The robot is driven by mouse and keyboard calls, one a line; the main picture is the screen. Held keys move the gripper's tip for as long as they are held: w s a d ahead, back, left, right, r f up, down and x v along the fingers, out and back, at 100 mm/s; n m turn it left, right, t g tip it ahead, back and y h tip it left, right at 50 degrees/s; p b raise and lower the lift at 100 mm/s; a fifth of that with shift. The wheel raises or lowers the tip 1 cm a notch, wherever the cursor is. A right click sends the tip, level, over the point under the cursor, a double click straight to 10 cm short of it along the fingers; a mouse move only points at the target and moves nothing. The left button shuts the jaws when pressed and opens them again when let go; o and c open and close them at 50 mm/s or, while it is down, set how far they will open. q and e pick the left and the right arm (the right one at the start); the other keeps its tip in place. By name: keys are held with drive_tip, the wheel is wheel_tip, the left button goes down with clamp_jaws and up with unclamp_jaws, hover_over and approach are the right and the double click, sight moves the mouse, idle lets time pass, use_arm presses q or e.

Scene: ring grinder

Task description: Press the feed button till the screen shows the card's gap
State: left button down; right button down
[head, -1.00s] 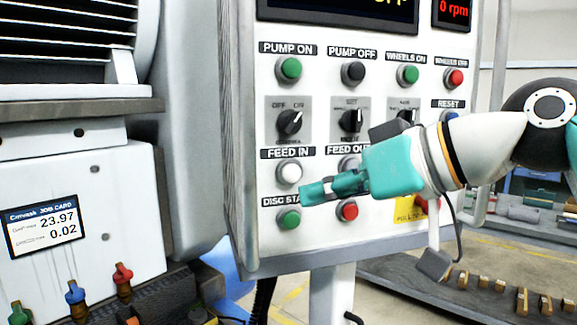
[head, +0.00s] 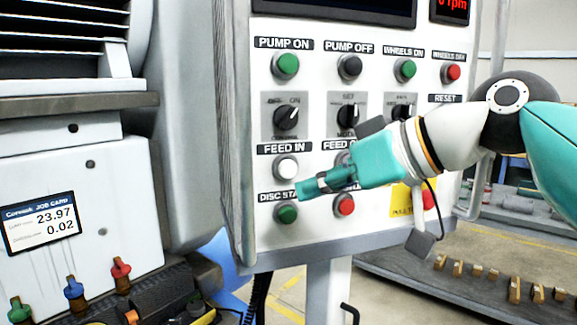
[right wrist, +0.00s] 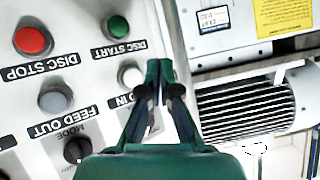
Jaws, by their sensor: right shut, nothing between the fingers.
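The white FEED IN button (head: 285,167) sits on the control panel (head: 240,120), above the green DISC START button. My right gripper (head: 306,189) is shut and empty, just right of and below that button in the head view. In the right wrist view the fingertips (right wrist: 160,70) are beside the FEED IN button (right wrist: 130,76); contact cannot be told. The job card (head: 40,222) on the machine at left shows 23.97 and 0.02. Only the lower part of the dark screen (head: 340,10) is in view, with no readable value. My left gripper is not in view.
FEED OUT (right wrist: 55,101), DISC START (head: 286,214) and the red DISC STOP button (head: 344,205) are close around the gripper. Selector knobs (head: 286,117) sit above. Colored fittings (head: 74,288) stand low on the machine at left. A bench with small blocks (head: 514,289) is at right.

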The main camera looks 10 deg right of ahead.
sight(297, 171)
drive_tip(key=shift+w+a+p, duration=0.2)
drive_tip(key=shift+w+p, duration=0.8)
drive_tip(key=shift+w, duration=1.6)
drive_tip(key=shift+w+r+p, duration=0.1)
drive_tip(key=shift+w+p, duration=0.3)
drive_tip(key=shift+w+p, duration=0.4)
drive_tip(key=shift+w, duration=0.1)
drive_tip(key=shift+a, duration=0.1)
idle(0.4)
drive_tip(key=shift+s+b, duration=0.5)
drive_tip(key=shift+s, duration=0.45)
